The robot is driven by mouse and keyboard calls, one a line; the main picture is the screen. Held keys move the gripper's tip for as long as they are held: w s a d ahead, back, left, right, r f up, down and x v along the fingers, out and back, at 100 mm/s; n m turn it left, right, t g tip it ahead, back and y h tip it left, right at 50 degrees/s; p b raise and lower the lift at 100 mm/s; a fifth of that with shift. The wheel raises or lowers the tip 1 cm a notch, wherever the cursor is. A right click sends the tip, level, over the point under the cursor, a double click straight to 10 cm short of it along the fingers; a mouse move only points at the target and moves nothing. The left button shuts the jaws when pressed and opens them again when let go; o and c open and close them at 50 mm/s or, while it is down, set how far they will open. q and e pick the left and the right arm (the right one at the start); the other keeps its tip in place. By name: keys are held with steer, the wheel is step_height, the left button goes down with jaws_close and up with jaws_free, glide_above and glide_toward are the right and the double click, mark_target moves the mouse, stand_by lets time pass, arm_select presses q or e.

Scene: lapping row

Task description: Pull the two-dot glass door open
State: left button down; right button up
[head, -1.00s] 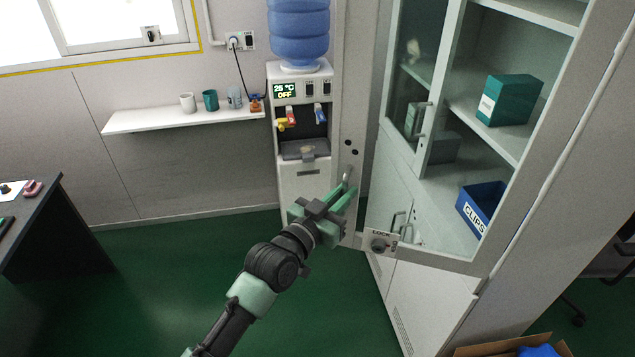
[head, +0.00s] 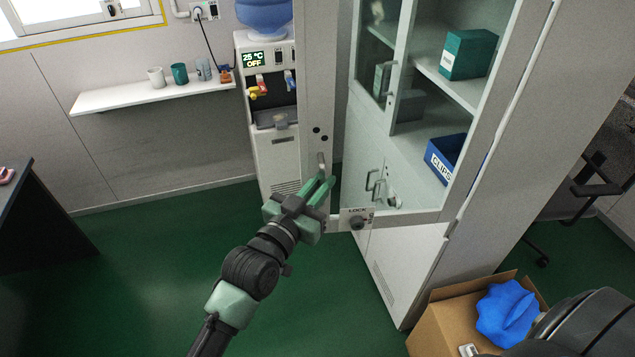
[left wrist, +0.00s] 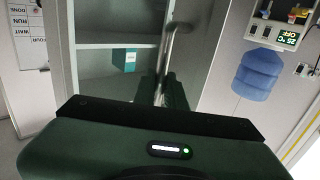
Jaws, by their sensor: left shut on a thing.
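The glass door with two black dots (head: 320,134) on its left frame post stands ajar, its post in front of the water cooler's right side. Cabinet shelves show through its pane. Its metal handle (head: 321,160) is just below the dots. My left gripper (head: 322,184) is shut on this handle, with its arm coming from below. In the left wrist view the handle (left wrist: 172,42) rises above the dark gripper body; the fingertips are hard to make out there.
A lock plate (head: 357,220) is at the door's lower left corner. A cardboard box (head: 442,322) with a blue lump (head: 508,312) stands at the lower right. The water cooler (head: 270,150) is behind the door's edge. Green floor is clear at centre left.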

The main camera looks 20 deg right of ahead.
arm_select(q)
steer(key=shift+s+d, duration=0.1)
steer(key=c, duration=1.5)
jaws_free()
steer(key=shift+d, duration=0.15)
steer(key=b+v, duration=0.1)
steer(key=v, duration=0.7)
steer(key=shift+b, duration=0.4)
